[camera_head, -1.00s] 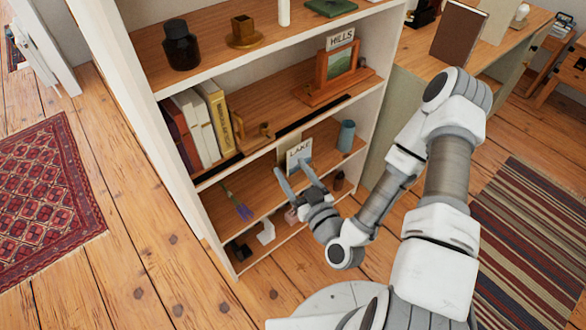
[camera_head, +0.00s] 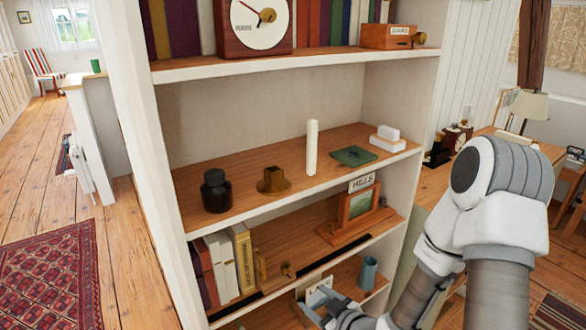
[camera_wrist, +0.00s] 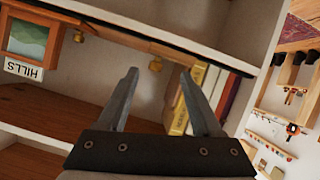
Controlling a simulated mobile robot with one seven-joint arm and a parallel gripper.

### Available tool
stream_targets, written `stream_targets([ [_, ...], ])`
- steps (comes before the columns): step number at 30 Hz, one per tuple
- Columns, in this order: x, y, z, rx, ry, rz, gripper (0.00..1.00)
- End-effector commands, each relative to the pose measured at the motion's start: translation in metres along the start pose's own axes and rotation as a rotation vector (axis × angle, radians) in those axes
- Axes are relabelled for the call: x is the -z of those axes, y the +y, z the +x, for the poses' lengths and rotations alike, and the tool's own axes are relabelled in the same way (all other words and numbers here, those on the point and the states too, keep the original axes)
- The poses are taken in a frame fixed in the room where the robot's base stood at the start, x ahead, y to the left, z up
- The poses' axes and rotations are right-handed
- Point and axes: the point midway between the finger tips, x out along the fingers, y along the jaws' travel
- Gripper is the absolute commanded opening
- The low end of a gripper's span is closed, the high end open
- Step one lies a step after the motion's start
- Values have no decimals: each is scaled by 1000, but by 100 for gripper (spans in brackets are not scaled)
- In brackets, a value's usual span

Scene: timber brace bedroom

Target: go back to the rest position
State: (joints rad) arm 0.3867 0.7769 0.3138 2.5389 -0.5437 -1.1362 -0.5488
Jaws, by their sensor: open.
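My gripper (camera_head: 318,304) is low in the head view, at the lower shelf of the white bookcase (camera_head: 150,200), and is partly cut off by the bottom edge. In the wrist view my gripper (camera_wrist: 158,76) has its two fingers spread, with nothing between them. The wrist picture is upside down. Beyond the fingers it shows the pale bookcase back, a book row (camera_wrist: 205,95) and the framed HILLS picture (camera_wrist: 28,38). My arm comes in from the right, in front of the bookcase's right side.
Upper shelves hold a clock (camera_head: 258,22), a dark jar (camera_head: 215,190), a brass holder (camera_head: 273,180), a white candle (camera_head: 311,147) and a green item (camera_head: 353,155). A blue cup (camera_head: 368,272) stands near my gripper. A desk (camera_head: 500,150) is at right; open floor (camera_head: 130,265) is at left.

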Motion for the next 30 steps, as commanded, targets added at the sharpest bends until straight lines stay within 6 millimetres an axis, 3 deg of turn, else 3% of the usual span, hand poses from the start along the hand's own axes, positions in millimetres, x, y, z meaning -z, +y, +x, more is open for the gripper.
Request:
stream_targets([
  [1, 10, 10, -5, -5, -39, -27, 66],
  [8, 33, 48, -31, -52, -240, -63, 66],
  [18, 88, 93, -102, -193, -471, 12, 66],
  [24, 125, 101, -157, -278, -560, 123, 66],
  [30, 159, 91, -216, -334, -618, 268, 66],
])
